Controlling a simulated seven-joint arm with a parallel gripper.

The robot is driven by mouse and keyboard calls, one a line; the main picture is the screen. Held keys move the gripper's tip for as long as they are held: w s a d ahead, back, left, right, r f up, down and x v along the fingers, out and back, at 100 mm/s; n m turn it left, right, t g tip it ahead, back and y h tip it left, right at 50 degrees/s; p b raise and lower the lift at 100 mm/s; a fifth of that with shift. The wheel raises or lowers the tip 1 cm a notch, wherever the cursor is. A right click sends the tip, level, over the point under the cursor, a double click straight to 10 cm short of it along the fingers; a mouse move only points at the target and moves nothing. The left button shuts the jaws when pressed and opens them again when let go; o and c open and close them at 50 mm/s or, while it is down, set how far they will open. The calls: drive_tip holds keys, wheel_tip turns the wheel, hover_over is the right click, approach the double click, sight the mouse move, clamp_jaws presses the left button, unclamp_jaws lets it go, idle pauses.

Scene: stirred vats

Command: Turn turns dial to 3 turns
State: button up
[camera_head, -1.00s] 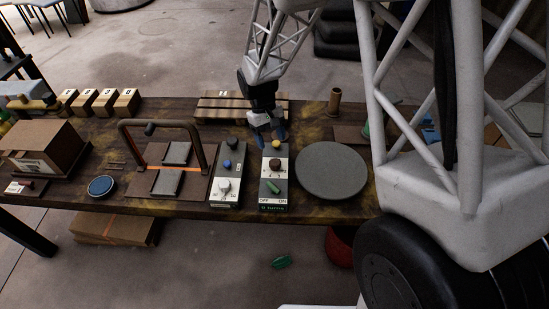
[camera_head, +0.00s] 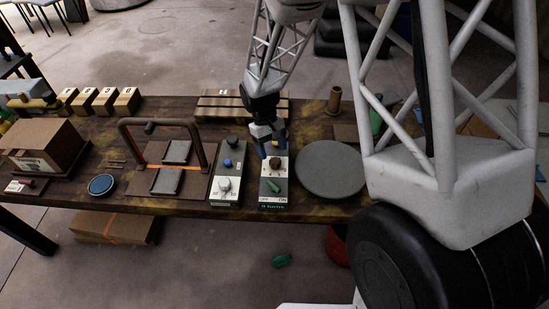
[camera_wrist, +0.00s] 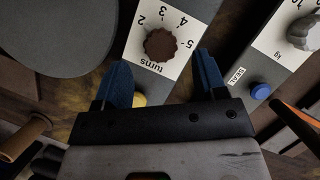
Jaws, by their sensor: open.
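The turns dial is a dark brown scalloped knob (camera_wrist: 162,45) on a white plate with numbers from 2 to 5 visible around it and the word "turns". It also shows in the head view (camera_head: 275,161) on a grey control box (camera_head: 273,205) with a green lever (camera_head: 273,186). My gripper (camera_wrist: 165,57) has its blue fingers open, one on each side of the dial with gaps to it. In the head view my gripper (camera_head: 272,148) is just behind and over the dial. I cannot tell which number the dial points at.
A second box with a pale knob (camera_head: 224,185) and a blue button (camera_wrist: 260,90) labelled "SEAL" stands beside it. A yellow button (camera_wrist: 138,99) is by my left finger in the wrist view. A round grey plate (camera_head: 330,170) lies to the right.

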sight(275, 160)
drive_tip(key=shift+x, duration=2)
drive_tip(key=c, duration=0.9)
drive_tip(key=shift+m, duration=0.4)
drive_tip(key=m+y, duration=0.2)
drive_tip(key=m, duration=0.2)
drive_tip(key=shift+g, duration=0.3)
drive_tip(key=shift+w+d+r+m+y, duration=0.1)
drive_tip(key=shift+m+y, duration=0.6)
drive_tip(key=shift+m, duration=1.3)
